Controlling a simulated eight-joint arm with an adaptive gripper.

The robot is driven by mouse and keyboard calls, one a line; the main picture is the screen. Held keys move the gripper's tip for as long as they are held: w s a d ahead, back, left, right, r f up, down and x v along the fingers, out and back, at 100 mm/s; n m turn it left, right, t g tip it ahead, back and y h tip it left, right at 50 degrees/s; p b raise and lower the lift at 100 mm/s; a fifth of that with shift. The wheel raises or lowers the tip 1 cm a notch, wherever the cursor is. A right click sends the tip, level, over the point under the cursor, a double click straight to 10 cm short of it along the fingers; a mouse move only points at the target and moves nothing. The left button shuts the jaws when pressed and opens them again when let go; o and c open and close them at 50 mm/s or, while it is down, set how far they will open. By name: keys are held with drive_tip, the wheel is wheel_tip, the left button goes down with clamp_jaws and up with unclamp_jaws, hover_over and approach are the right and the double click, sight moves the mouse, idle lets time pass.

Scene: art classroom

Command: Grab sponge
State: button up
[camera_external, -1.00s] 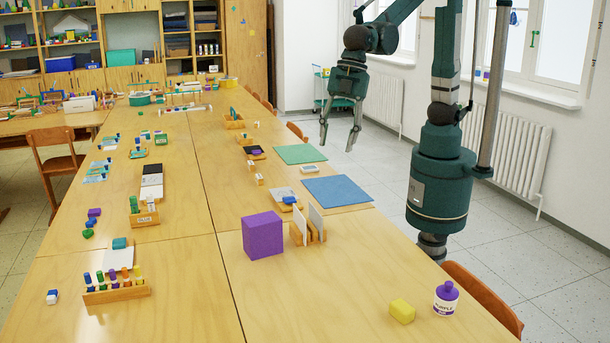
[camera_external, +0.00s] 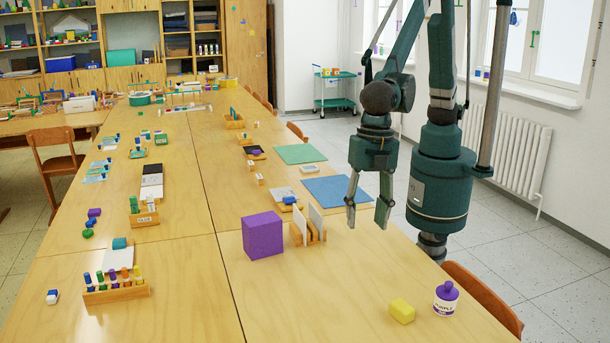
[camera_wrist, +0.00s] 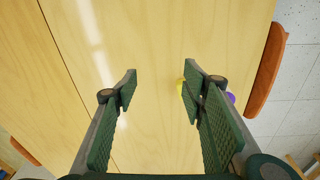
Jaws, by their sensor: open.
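A yellow block that looks like the sponge (camera_external: 402,311) lies on the near right part of the table, left of a purple-capped bottle (camera_external: 446,298). My gripper (camera_external: 367,216) is open and empty, with its fingers pointing down. In the external view it shows farther back than the sponge and right of the card holder. In the wrist view my fingers (camera_wrist: 160,88) are wide apart over bare wood. The sponge shows there only as a yellow sliver (camera_wrist: 180,86), mostly hidden behind the right finger. A bit of the purple bottle (camera_wrist: 232,97) shows beyond that finger.
A large purple block (camera_external: 262,236) and a wooden holder with white cards (camera_external: 309,228) stand left of my gripper. A blue mat (camera_external: 338,190) lies behind. A chair (camera_external: 484,298) is at the right table edge. The table left of the sponge is clear.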

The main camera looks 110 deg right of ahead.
sight(403, 306)
drive_tip(key=s+a+f+n, duration=0.1)
drive_tip(key=a+f, duration=0.3)
drive_tip(key=s+a+f+n, duration=0.1)
drive_tip(key=s+a+f, duration=0.1)
drive_tip(key=a+f, duration=0.2)
drive_tip(key=s+a+f+n+g, duration=0.1)
drive_tip(key=s+a+f, duration=0.1)
drive_tip(key=a+f, duration=0.2)
drive_tip(key=shift+a+f+n+h, duration=0.1)
drive_tip(key=shift+a+n+h, duration=0.25)
drive_tip(key=shift+a, duration=0.8)
drive_tip(key=shift+w+f, duration=0.1)
drive_tip(key=shift+f, duration=1.2)
drive_tip(key=shift+f+b, duration=0.65)
drive_tip(key=shift+f, duration=1.95)
drive_tip(key=c, duration=0.8)
